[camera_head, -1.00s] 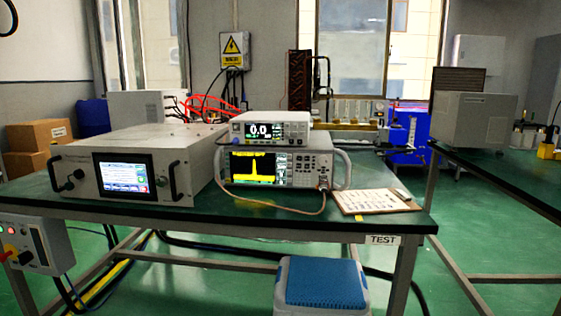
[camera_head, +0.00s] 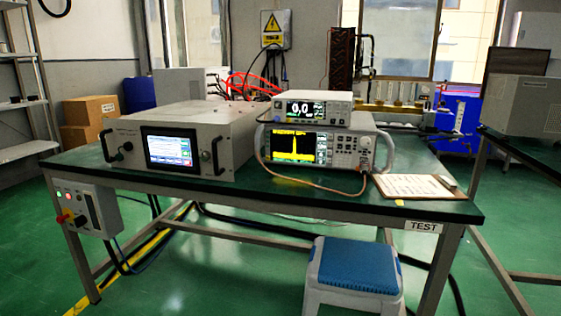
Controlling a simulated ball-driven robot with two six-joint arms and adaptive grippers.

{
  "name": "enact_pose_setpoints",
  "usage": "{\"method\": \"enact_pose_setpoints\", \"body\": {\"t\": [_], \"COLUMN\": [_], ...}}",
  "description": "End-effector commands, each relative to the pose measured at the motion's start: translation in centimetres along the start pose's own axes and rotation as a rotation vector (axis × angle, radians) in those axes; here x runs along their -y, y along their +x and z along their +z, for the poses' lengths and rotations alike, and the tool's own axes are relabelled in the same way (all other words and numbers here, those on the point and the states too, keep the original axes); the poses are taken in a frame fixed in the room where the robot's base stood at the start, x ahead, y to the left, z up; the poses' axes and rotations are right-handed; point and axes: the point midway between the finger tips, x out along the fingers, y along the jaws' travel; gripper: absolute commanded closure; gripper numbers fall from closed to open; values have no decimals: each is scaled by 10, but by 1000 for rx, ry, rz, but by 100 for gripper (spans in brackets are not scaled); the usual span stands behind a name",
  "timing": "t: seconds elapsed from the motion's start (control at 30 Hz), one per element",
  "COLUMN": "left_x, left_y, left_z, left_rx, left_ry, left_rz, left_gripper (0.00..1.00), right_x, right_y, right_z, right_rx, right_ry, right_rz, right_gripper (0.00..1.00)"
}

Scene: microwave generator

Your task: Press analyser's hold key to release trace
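The analyser (camera_head: 318,148) stands on the dark green bench top, right of centre. Its lit screen (camera_head: 294,148) shows a yellow trace with one tall peak. Small keys and knobs sit to the right of the screen, too small to tell which is the hold key. A cable loops from the analyser's front right down across the bench. Neither of my grippers is in view.
A large grey generator unit (camera_head: 190,140) with a lit screen stands left of the analyser. A clipboard (camera_head: 412,187) lies to the right. A blue-topped stool (camera_head: 355,266) stands before the bench (camera_head: 262,195). A control box (camera_head: 88,208) hangs at the bench's left end. Green floor is open at left.

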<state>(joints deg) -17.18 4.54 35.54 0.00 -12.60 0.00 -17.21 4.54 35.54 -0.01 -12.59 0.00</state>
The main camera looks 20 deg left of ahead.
Motion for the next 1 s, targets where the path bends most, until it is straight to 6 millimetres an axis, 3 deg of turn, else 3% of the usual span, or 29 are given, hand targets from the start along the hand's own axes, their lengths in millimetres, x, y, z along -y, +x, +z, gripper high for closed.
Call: {"method": "enact_pose_setpoints", "body": {"t": [0.03,0.23,1.0], "left_x": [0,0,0], "left_y": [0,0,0], "left_z": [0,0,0], "left_rx": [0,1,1], "left_ry": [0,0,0], "left_rz": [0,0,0], "left_gripper": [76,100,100], "right_x": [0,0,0], "right_y": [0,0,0], "right_z": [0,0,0], "right_rx": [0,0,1], "right_ry": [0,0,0], "right_rz": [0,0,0], "right_gripper": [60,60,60]}}
